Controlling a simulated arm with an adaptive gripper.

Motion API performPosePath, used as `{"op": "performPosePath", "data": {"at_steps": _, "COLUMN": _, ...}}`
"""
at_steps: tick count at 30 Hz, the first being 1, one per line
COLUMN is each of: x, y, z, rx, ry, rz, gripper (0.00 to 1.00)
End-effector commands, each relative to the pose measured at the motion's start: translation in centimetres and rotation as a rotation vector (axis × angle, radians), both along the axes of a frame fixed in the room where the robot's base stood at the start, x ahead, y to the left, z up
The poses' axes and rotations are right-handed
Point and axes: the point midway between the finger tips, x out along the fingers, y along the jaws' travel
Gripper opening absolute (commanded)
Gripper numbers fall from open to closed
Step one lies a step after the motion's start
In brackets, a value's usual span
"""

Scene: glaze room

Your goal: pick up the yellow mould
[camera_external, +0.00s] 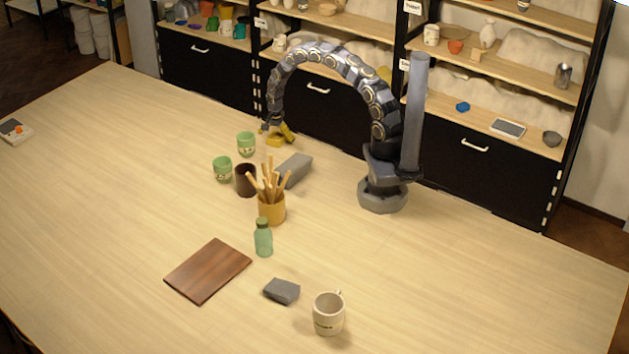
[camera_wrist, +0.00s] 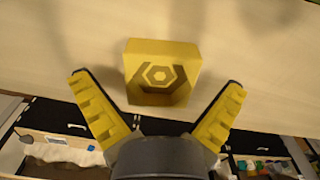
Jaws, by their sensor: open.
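The yellow mould (camera_wrist: 160,66) is a square block with a recessed hexagon pattern, seen in the wrist view just beyond my fingertips. In the external view the yellow mould (camera_external: 274,142) lies on the table near its back edge, partly hidden by my gripper. My gripper (camera_wrist: 158,80) has yellow ribbed fingers, spread open on either side of the mould's near end, with nothing between them. In the external view my gripper (camera_external: 276,129) is low over the mould. I cannot tell whether a finger touches it.
A green bottle (camera_external: 263,238), brown board (camera_external: 208,270) and mug (camera_external: 328,314) are nearer. The left table is mostly clear.

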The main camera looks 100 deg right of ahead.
Motion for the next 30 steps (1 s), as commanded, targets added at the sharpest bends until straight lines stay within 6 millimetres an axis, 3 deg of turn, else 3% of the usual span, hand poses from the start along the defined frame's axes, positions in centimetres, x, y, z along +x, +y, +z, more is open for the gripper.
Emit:
{"op": "performPosePath", "data": {"at_steps": 1, "x": 0.0, "y": 0.0, "z": 0.0, "rx": 0.000, "ry": 0.000, "rz": 0.001, "gripper": 0.91}}
{"op": "performPosePath", "data": {"at_steps": 5, "x": 0.0, "y": 0.0, "z": 0.0, "rx": 0.001, "ry": 0.001, "rz": 0.001, "gripper": 0.36}}
{"op": "performPosePath", "data": {"at_steps": 6, "x": 0.0, "y": 0.0, "z": 0.0, "rx": 0.001, "ry": 0.001, "rz": 0.001, "gripper": 0.31}}
{"op": "performPosePath", "data": {"at_steps": 22, "x": 0.1, "y": 0.0, "z": 0.6, "rx": -0.001, "ry": 0.001, "rz": 0.003, "gripper": 0.30}}
{"op": "performPosePath", "data": {"at_steps": 28, "x": 0.2, "y": 0.0, "z": 3.4, "rx": -0.004, "ry": -0.004, "rz": 0.003, "gripper": 0.30}}
{"op": "performPosePath", "data": {"at_steps": 30, "x": -0.6, "y": 0.8, "z": 4.4, "rx": -0.002, "ry": 0.001, "rz": 0.002, "gripper": 0.30}}
